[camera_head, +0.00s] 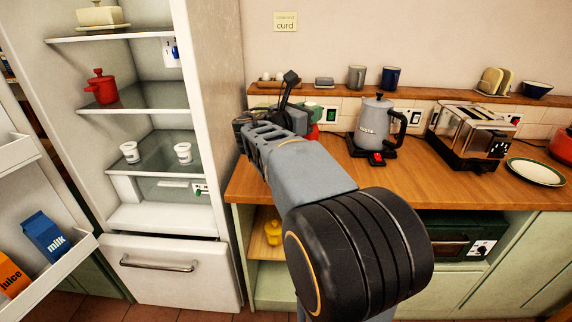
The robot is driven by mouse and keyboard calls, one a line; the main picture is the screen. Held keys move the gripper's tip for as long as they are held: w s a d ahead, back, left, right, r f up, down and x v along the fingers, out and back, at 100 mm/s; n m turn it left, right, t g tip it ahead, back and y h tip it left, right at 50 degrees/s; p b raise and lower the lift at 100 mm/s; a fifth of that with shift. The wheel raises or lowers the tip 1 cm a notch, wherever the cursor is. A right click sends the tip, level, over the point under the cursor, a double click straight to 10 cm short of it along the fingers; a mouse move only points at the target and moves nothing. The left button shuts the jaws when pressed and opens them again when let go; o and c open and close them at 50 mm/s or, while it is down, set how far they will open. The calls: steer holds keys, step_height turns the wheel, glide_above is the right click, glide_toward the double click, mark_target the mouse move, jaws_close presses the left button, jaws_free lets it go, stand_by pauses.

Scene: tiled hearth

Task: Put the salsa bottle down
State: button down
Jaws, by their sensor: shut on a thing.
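My gripper (272,108) is at the end of my arm, over the left end of the wooden counter (470,205). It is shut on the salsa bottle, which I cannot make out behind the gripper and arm. A small red and green patch (313,131) shows just right of the gripper; I cannot tell whether it belongs to the bottle. The height of the gripper above the counter cannot be told.
A grey kettle (373,122), a toaster (470,135) and a plate (535,171) stand along the counter to the right. A shelf (430,93) with cups runs behind. The open fridge (150,150) is at left. The counter's front middle is clear.

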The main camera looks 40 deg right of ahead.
steer(key=d, duration=0.2)
steer(key=shift+d+g, duration=0.3)
steer(key=w+d+f+b, duration=0.2)
steer(key=w+d+f, duration=0.3)
steer(key=d+f, duration=0.5)
steer(key=shift+w+d+f, duration=0.2)
steer(key=shift+d+f, duration=0.2)
steer(key=shift+f, duration=0.6)
steer(key=shift+f, duration=0.15)
steer(key=c, duration=0.8)
jaws_free()
